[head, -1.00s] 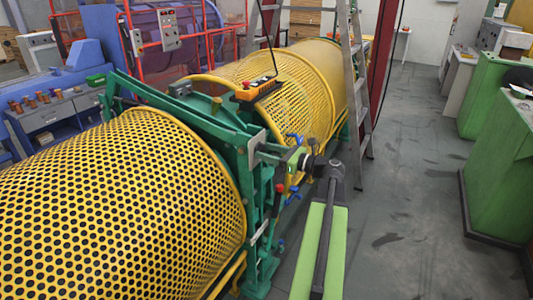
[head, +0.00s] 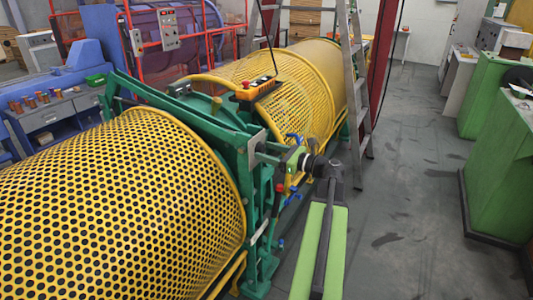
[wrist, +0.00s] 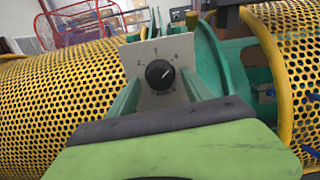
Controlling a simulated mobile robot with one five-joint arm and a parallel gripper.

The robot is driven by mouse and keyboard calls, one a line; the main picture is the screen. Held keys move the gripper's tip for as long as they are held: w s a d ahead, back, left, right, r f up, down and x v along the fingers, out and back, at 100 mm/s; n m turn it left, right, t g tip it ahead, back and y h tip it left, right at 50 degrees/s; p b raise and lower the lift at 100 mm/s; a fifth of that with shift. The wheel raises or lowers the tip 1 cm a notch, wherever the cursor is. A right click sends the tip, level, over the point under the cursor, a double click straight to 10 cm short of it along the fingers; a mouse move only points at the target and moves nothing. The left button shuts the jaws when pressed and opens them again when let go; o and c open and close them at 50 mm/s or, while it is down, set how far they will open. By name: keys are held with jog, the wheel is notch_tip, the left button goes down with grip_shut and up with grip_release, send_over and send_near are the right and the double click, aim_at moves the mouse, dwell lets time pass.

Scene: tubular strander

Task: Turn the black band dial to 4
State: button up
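The black dial (wrist: 159,74) sits on a pale plate (wrist: 150,53) with small marks around it, too small to read surely. Its white pointer line aims up and to the right. My gripper (wrist: 162,88) faces the plate, with one green finger on each side of the dial and a gap between them. I cannot tell whether the fingers touch the dial. In the head view my gripper (head: 279,156) reaches left to the plate on the green machine frame (head: 232,142). The dial itself is hidden there.
Yellow perforated drums (head: 110,210) lie on both sides of the frame. A ladder (head: 353,80) stands behind my arm. The grey floor (head: 410,200) on the right is clear up to green cabinets (head: 495,165).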

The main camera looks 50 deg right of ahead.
jog(key=v, duration=1.7)
jog(key=shift+s, duration=0.25)
jog(key=shift+f, duration=0.1)
